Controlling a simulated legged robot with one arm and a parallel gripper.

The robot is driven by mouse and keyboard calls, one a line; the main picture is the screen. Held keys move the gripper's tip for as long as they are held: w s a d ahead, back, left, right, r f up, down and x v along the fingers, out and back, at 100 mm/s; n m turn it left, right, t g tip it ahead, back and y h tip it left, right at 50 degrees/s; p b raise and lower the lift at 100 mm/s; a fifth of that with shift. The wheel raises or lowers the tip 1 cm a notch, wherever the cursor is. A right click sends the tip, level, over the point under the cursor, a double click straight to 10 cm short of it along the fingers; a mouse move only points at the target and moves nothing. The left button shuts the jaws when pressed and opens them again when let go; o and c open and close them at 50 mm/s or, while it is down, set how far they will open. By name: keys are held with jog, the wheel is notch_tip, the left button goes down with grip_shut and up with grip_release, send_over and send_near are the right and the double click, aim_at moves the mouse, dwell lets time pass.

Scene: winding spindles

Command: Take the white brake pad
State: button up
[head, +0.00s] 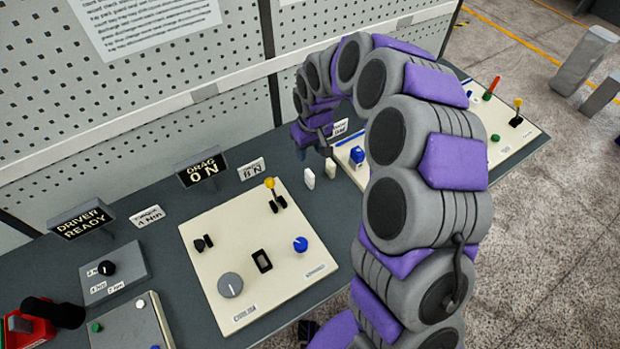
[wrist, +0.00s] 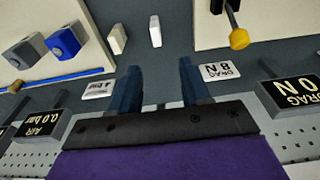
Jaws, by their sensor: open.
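Two small upright pale blocks stand side by side on the dark bench, between the two cream panels. The whiter one, which looks like the white brake pad (head: 309,178), is on the left in the head view and on the right in the wrist view (wrist: 155,31). The other, a creamier pad (head: 330,168), is on the left in the wrist view (wrist: 117,38). My gripper (wrist: 160,78) is open and empty. Its two dark blue fingers point towards the pads, with the whiter pad roughly in line with the gap and apart from them.
A cream drum panel (head: 238,270) with knobs and a yellow-tipped lever (head: 270,184) lies left of the pads. A second panel with a blue knob (wrist: 64,42) and a blue rod (wrist: 40,82) lies on the other side. Small signs, including DRAG (head: 202,169), stand behind, before a perforated wall.

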aim_at(310, 173)
jog(key=shift+w+a+f+b, duration=0.1)
jog(key=shift+w+f+b, duration=0.25)
jog(key=shift+f, duration=2.2)
jog(key=shift+w+d+f+b, duration=0.15)
jog(key=shift+f+b, duration=0.25)
jog(key=shift+f, duration=2.2)
jog(key=shift+w+a+f+b, duration=0.15)
jog(key=shift+w+f+b, duration=0.2)
jog(key=shift+f, duration=2.2)
jog(key=shift+r, duration=0.1)
jog(key=shift+c, duration=0.5)
grip_shut()
